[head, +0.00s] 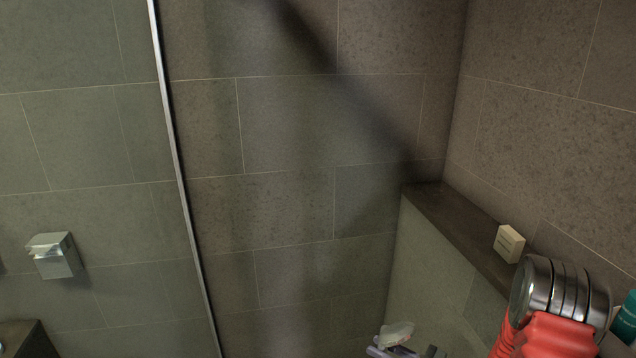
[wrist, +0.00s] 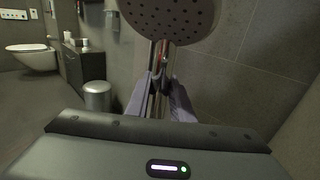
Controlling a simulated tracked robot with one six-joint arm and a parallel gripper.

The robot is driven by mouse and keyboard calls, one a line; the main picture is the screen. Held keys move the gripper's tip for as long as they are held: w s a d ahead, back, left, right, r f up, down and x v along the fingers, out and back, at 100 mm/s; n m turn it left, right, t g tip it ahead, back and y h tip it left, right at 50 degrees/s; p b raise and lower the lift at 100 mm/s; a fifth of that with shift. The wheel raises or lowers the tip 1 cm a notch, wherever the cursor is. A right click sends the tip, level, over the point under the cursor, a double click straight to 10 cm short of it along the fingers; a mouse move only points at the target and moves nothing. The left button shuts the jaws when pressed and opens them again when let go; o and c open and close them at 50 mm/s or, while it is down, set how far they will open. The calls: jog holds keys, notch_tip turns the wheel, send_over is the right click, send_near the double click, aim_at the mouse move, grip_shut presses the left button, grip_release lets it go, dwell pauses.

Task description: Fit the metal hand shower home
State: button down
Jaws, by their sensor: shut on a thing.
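The metal hand shower (wrist: 172,14) shows at the top of the wrist view, its round face with dark nozzle dots turned toward the camera and its top cut off by the frame. Its chrome handle (wrist: 160,62) runs down between the pale purple-grey fingers of my gripper (wrist: 160,98), which is shut on it. The lower end of the handle is hidden behind the gripper body. In the head view, a pale lump with grey parts (head: 396,335) shows at the bottom edge; I cannot tell whether it is the shower or a fingertip. I cannot make out a shower holder.
A dark ledge (head: 455,227) carries a small cream box (head: 508,243). A teal item (head: 625,318) is at the right edge. A chrome fitting (head: 53,256) is on the left wall. The wrist view shows a bin (wrist: 97,96), a dark cabinet (wrist: 80,68) and a toilet (wrist: 32,58).

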jog(key=shift+r, duration=0.1)
jog(key=shift+w+a+r+m+t+h, duration=0.2)
jog(key=shift+a+m+t+h, duration=0.3)
jog(key=shift+m+t, duration=0.25)
jog(key=shift+w+a+m+t+h, duration=0.1)
jog(key=shift+m+t+h, duration=0.65)
jog(key=shift+t+h, duration=0.2)
jog(key=shift+f+m+t+h, duration=0.1)
jog(key=shift+m+t+h, duration=0.55)
jog(key=shift+h, duration=0.2)
jog(key=shift+s+d+f+m+t+h, duration=0.15)
jog(key=shift+s+d+m+t+h, duration=0.2)
jog(key=shift+h, duration=0.45)
